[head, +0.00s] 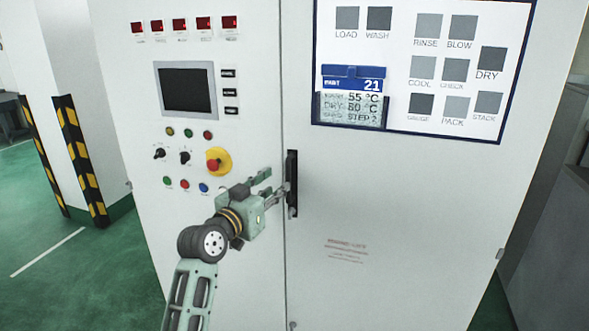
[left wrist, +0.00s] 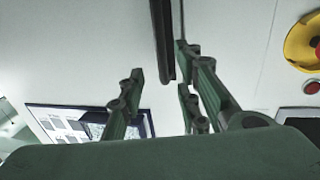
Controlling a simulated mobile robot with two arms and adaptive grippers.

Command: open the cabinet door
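The cabinet door is the wide white right-hand panel (head: 400,200) in the head view, and it is closed against the left panel at a vertical seam. Its black upright handle (head: 292,184) sits beside that seam. My left gripper (head: 276,181) is just left of the handle, its fingers pointing at it. In the left wrist view the gripper (left wrist: 162,78) is open, and the dark handle (left wrist: 162,35) lies ahead, its end in line with the gap between the fingers. I cannot tell whether a finger touches it. My right gripper is not in view.
The left panel carries a screen (head: 186,89), knobs, small buttons and a red-and-yellow emergency stop (head: 217,161) close to my gripper. A label board (head: 330,40) with a blue card holder (head: 353,78) is on the door. Green floor (head: 90,270) is clear at left, beside a striped pillar (head: 80,155).

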